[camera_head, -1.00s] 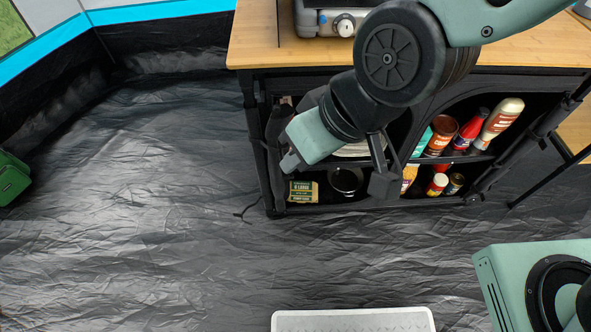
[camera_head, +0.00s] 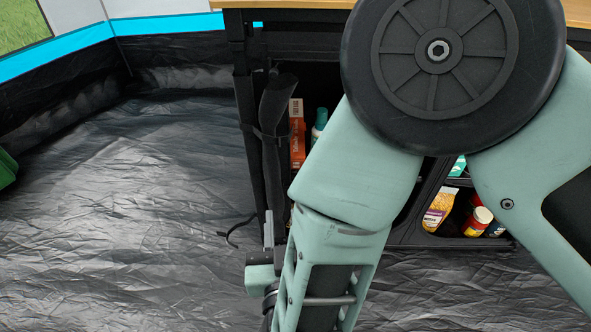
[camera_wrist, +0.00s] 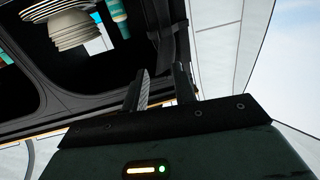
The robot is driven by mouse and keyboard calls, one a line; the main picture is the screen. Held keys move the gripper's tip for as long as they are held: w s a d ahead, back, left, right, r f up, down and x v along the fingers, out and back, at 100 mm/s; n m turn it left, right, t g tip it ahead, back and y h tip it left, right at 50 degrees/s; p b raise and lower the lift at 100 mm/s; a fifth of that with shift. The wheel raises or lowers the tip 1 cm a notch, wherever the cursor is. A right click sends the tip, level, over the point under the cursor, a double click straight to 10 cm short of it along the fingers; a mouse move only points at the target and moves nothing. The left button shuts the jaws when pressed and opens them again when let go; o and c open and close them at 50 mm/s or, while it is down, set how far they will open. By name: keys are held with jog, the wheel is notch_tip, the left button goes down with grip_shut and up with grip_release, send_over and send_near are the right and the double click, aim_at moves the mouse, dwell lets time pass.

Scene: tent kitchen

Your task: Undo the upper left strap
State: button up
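The rolled dark flap (camera_head: 275,130) hangs at the left front edge of the cabinet. The upper left strap (camera_head: 262,132) is a thin dark band around its upper part. In the wrist view, the dark roll (camera_wrist: 163,15) is beyond my gripper (camera_wrist: 162,74), with a dark strap (camera_wrist: 168,33) across it. My gripper's two fingers are apart with nothing seen between them, and their tips point toward the roll, short of the strap. In the head view my arm hides most of the gripper, which is low beside the cabinet's left edge.
The cabinet (camera_head: 245,60) has open shelves with an orange box (camera_head: 297,135), bottles and jars. Stacked plates (camera_wrist: 75,28) show in the wrist view. A loose thin cord end (camera_head: 232,234) sticks out left of the cabinet. The dark floor (camera_head: 130,200) to the left is clear.

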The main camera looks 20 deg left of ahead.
jog(key=b, duration=0.3)
send_near(280, 152)
jog(key=x, duration=0.9)
grip_shut()
